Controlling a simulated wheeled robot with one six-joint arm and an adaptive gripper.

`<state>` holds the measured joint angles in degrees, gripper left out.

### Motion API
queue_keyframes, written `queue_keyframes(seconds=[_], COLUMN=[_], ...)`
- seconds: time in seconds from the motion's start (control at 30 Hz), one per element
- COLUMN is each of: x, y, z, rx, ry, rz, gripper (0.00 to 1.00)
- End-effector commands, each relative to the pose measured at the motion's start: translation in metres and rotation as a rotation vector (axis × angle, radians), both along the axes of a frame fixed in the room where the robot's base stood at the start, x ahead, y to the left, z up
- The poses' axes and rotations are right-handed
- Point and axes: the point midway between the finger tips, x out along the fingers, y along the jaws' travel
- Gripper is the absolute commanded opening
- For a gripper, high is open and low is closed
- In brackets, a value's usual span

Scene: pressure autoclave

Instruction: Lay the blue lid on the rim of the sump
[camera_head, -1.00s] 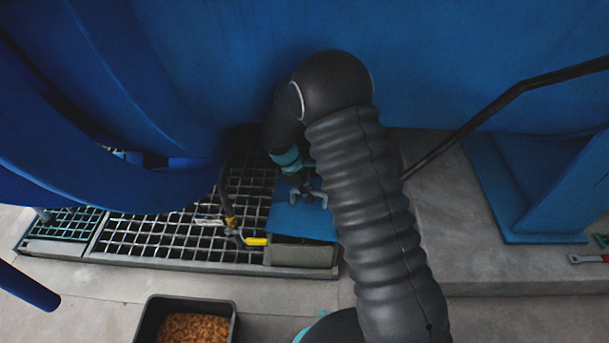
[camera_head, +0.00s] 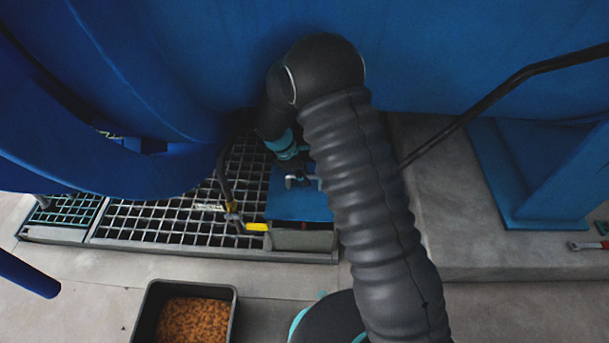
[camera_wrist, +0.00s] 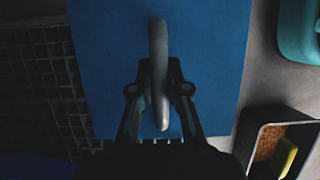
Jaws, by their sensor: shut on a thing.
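The blue lid (camera_head: 300,207) is a flat plate over the grey sump box (camera_head: 303,240) at the right end of the floor grating. The sump's front wall shows below the lid's near edge. The rest of its rim is hidden under the lid and behind my arm, and I cannot tell whether the lid touches it. My gripper (camera_head: 300,181) is shut on the lid's grey handle. In the wrist view my gripper (camera_wrist: 159,95) has its fingers on both sides of the handle (camera_wrist: 158,40), with the lid (camera_wrist: 215,50) below and looking flat.
A black pipe with a yellow lever (camera_head: 256,227) stands close to the sump's left front corner. Steel grating (camera_head: 160,220) spreads left. A dark crate (camera_head: 235,310) of orange-brown granules stands in front. A blue vessel (camera_head: 430,60) hangs over the back; a black bar (camera_head: 500,100) slants at right.

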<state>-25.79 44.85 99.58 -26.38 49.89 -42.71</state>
Motion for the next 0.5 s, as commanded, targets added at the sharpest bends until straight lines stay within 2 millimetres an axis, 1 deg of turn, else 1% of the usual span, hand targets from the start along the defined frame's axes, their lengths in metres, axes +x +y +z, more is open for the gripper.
queue_keyframes(seconds=[0.1, 0.5], x=[0.001, 0.001], y=[0.0, 0.0], z=[-0.01, -0.038], rx=[0.0, 0.0], ry=[-0.001, -0.002], rz=[0.0, 0.0], gripper=[0.0, 0.0])
